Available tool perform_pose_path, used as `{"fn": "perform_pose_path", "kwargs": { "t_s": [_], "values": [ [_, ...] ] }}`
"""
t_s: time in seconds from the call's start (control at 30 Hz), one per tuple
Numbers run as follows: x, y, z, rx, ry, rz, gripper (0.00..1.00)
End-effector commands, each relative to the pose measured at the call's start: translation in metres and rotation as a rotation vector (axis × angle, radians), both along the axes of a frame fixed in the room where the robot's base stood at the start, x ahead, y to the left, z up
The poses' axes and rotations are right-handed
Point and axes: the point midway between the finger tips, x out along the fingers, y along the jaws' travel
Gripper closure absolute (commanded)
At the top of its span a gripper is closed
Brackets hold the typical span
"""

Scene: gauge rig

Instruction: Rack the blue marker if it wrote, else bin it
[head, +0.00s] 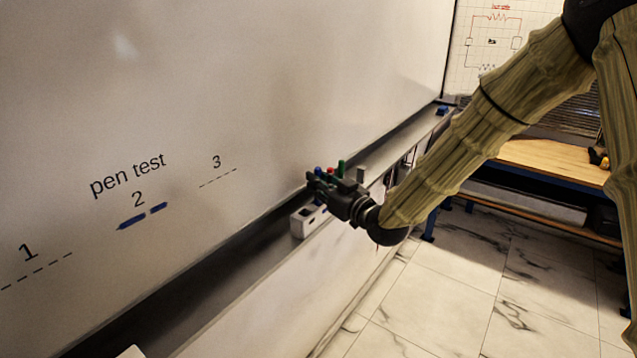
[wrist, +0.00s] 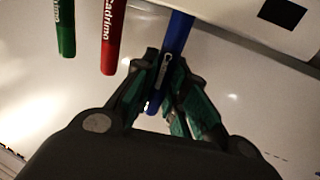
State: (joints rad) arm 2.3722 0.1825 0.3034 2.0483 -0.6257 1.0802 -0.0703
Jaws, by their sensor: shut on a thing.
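The blue marker (wrist: 180,32) is between the fingers of my gripper (wrist: 165,70), which is shut on it in the wrist view. In the head view my gripper (head: 328,189) is at the whiteboard tray, with a blue tip (head: 318,171) showing at its fingers. A white block (head: 308,221), apparently the rack, is just below the gripper; its pale edge is beside the marker in the wrist view (wrist: 235,22). I cannot tell whether the marker sits in it. Blue dashes (head: 131,222) are on the whiteboard under "2"; the lines under "1" and "3" look dark.
A red marker (wrist: 111,38) and a green marker (wrist: 66,28) stand close beside the blue one. The whiteboard (head: 250,90) rises right behind the gripper. A wooden bench (head: 545,160) stands at right.

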Motion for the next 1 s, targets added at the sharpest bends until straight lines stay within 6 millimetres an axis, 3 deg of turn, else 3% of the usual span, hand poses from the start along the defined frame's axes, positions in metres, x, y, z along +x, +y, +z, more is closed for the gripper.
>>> {"fn": "perform_pose_path", "kwargs": {
  "t_s": [0.23, 0.27, 0.4, 0.63, 0.77, 1.0],
  "values": [
    [0.0001, -0.0001, -0.0006, 0.0, 0.0, 0.0, 0.99],
    [0.0001, -0.0001, -0.0006, 0.0, 0.0, 0.0, 0.84],
    [0.0, 0.0, -0.0006, 0.0, 0.0, 0.0, 0.61],
    [0.0, 0.0, -0.0007, 0.0, 0.0, 0.0, 0.59],
    [0.0, 0.0, -0.0007, 0.0, 0.0, 0.0, 0.36],
    [0.0, 0.0, -0.0007, 0.0, 0.0, 0.0, 0.36]
  ]
}}
